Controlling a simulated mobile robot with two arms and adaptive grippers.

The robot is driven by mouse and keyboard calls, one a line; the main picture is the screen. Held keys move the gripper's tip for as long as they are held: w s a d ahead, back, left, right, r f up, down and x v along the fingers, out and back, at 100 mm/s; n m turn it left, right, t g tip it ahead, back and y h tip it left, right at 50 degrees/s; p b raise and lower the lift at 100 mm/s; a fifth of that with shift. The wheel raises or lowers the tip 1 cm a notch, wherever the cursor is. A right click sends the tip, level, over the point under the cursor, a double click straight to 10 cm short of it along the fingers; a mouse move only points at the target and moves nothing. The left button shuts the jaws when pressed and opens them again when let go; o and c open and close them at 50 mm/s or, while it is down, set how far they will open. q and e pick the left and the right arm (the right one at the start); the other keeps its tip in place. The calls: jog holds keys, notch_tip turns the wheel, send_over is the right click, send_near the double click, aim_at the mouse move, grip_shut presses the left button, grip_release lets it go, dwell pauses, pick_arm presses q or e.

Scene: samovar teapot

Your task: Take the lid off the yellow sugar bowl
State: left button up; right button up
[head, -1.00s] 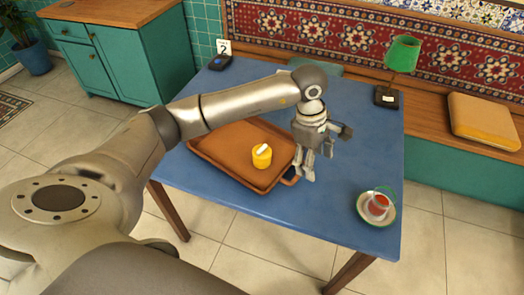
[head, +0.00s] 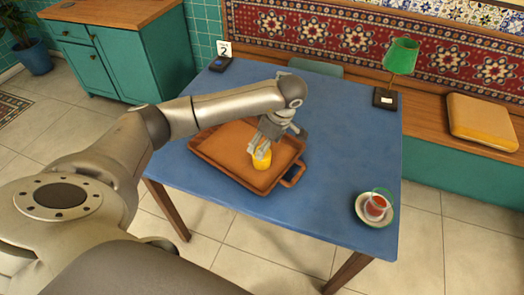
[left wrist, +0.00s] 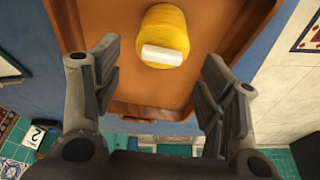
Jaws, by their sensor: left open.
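The yellow sugar bowl (head: 263,163) stands upright on a brown tray (head: 225,152) on the blue table. In the left wrist view the bowl (left wrist: 164,22) is near the top centre, with a white bar-shaped piece (left wrist: 162,55) on top. I cannot make out the lid's seam. My left gripper (head: 260,150) is above the bowl and hides part of its top in the head view. In the left wrist view the left gripper (left wrist: 160,58) is open, with one finger on each side of the bowl and gaps between. My right gripper is not in view.
The tray has a raised rim and a handle (head: 294,177) at its right. A glass of red tea (head: 375,205) stands on a saucer at the table's right front. A green lamp (head: 402,55) and a small dark box (head: 220,64) are farther back. The table's right side is largely clear.

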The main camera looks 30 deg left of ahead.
pick_arm(q)
jog(key=shift+x, duration=1.45)
jog(key=c, duration=0.9)
jog(key=shift+r, duration=0.15)
jog(key=shift+r, duration=0.5)
jog(key=s+d+r, duration=0.8)
jog(key=s+r, duration=0.3)
jog(key=shift+d+r+b, duration=0.35)
jog(key=shift+r+b, duration=0.05)
jog(key=shift+b, duration=0.05)
